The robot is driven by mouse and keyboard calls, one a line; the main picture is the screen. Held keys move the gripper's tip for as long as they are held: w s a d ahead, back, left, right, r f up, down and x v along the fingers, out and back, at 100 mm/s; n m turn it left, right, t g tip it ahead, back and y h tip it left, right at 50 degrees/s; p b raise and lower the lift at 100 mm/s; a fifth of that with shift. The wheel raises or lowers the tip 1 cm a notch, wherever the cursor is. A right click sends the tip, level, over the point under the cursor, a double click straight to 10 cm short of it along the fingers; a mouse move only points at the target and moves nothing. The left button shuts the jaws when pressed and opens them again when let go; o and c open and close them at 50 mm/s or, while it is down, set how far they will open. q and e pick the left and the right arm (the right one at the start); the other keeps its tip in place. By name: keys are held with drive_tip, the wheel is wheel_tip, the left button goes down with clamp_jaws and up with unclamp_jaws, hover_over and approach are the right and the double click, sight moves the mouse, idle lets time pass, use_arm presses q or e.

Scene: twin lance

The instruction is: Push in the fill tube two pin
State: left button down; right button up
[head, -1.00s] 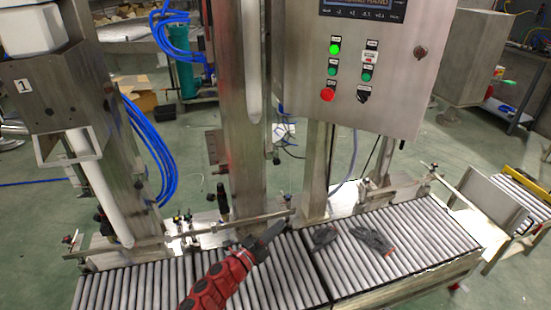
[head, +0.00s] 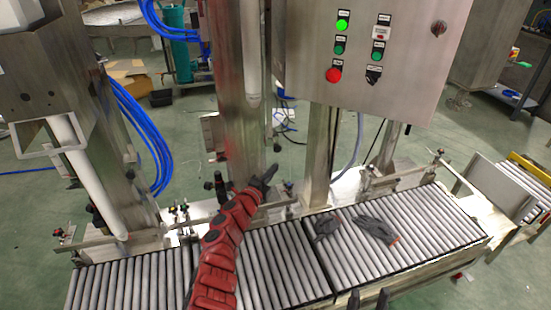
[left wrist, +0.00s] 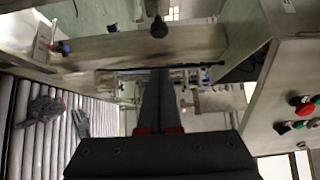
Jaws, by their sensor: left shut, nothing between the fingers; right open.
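A white fill tube (head: 252,75) hangs in front of the middle steel column (head: 235,130). A small dark knob (head: 276,146), which looks like the pin, sticks out low at the column's right side. A dark knob also shows in the left wrist view (left wrist: 159,27), beyond my fingertips and apart from them. My left gripper (head: 268,178) is shut and empty, just below the knob in the head view; its fingers point away from me in the left wrist view (left wrist: 158,78). My right gripper (head: 370,297) is open at the bottom edge, with only its dark fingertips showing.
A roller conveyor (head: 285,265) runs below, with two dark grey glove-like items (head: 375,228) on it. A control box (head: 400,90) with buttons hangs to the right of the column. Another white tube (head: 88,180) stands at the left. A rail runs behind the rollers.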

sight(281, 150)
use_arm(q)
drive_tip(key=w+b, duration=0.5)
drive_tip(key=w+d+b, duration=0.1)
drive_tip(key=w+b, duration=0.1)
drive_tip(key=b, duration=0.1)
drive_tip(key=shift+w+f, duration=0.1)
drive_tip(key=shift+w, duration=0.25)
drive_tip(key=shift+a, duration=0.1)
